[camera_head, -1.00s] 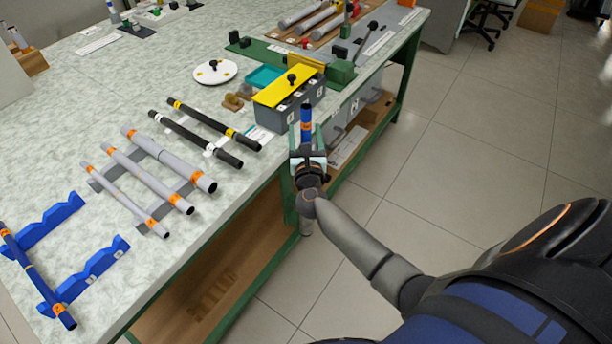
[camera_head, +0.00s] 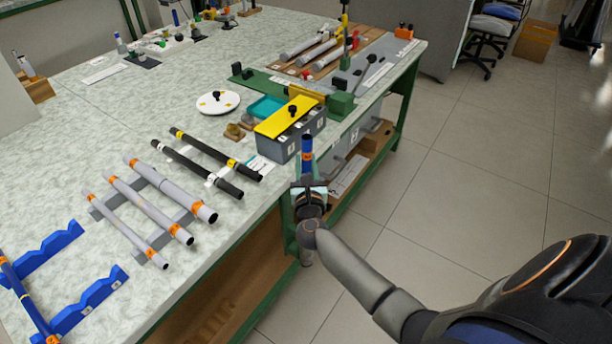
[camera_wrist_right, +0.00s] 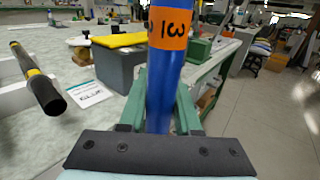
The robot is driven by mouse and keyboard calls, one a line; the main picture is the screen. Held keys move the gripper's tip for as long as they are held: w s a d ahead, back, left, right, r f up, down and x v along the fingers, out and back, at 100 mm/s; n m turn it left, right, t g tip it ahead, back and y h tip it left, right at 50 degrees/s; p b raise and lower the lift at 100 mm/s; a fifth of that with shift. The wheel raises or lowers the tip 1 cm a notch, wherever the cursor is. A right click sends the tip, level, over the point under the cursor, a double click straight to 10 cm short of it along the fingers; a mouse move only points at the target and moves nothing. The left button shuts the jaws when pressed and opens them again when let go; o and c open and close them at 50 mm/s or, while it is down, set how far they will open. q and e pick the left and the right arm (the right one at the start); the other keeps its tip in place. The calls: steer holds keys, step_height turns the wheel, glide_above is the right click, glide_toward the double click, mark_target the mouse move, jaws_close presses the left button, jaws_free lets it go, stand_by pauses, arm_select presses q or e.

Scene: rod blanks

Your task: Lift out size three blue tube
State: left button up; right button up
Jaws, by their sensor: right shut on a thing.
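A blue tube (camera_head: 307,151) with an orange label stands upright in my right gripper (camera_head: 309,184), beside the table's right edge. In the right wrist view the tube (camera_wrist_right: 163,85) is between the green fingers (camera_wrist_right: 160,105), and its orange label reads 3. My right gripper is shut on it. The tube's lower part is hidden by the gripper. Another dark blue tube with orange bands (camera_head: 25,298) lies across two blue notched rests (camera_head: 92,300) at the left front. My left gripper is not in view.
A grey box with a yellow lid (camera_head: 281,149) stands close behind the held tube. A white disc (camera_head: 217,103) lies farther back. The floor to the right is clear.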

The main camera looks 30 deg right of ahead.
step_height(320, 180, up, 7)
steer(key=p, duration=0.3)
step_height(320, 180, up, 21)
steer(key=p, duration=0.8)
steer(key=shift+f, duration=0.15)
